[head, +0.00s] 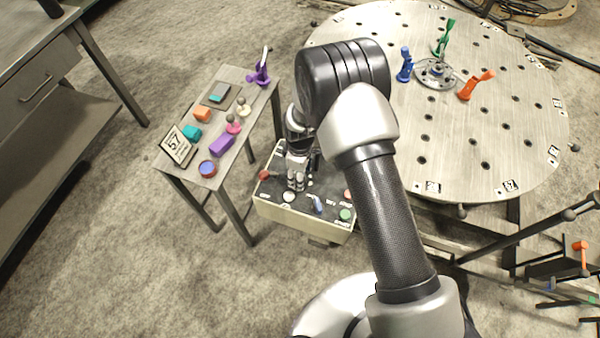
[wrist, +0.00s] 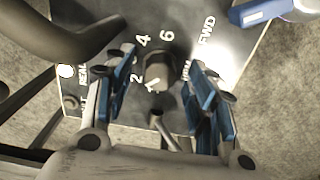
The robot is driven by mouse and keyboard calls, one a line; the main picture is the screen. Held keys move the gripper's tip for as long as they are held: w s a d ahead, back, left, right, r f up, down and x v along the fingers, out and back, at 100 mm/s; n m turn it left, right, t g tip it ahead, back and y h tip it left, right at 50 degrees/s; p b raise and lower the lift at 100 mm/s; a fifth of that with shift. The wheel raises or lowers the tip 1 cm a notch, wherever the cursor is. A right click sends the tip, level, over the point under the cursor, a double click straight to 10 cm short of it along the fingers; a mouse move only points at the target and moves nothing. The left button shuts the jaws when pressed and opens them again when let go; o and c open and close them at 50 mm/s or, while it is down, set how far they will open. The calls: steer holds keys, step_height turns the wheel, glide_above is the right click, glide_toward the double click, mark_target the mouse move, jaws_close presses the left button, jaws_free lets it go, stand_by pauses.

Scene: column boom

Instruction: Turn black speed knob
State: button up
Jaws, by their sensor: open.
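The black speed knob (wrist: 158,72) is upright on the dark panel in the wrist view, with a pale pointer mark at its lower edge near the low end of the scale. The numbers 2, 4 and 6 run around it. My gripper (wrist: 162,86) is open, with one blue-padded finger left of the knob and one right of it. Gaps show between the knob and both fingers. Whether the fingertips reach down beside the knob I cannot tell. In the head view my gripper (head: 296,180) points down over the control box (head: 300,222) and hides the knob.
A blue lever (head: 317,204) stands on the panel beside my gripper, with a green button (head: 345,214) and a red button (head: 348,194) farther right. A red knob (head: 265,175) is at the panel's left. A small table (head: 205,100) with several objects and a round perforated table (head: 480,140) flank the box.

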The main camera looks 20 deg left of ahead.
steer(key=shift+c, duration=0.3)
steer(key=c, duration=1)
steer(key=shift+m, duration=0.5)
steer(key=m, duration=0.3)
steer(key=shift+m+b, duration=0.3)
steer(key=shift+m, duration=2.1)
steer(key=o, duration=1.1)
steer(key=shift+c, duration=0.2)
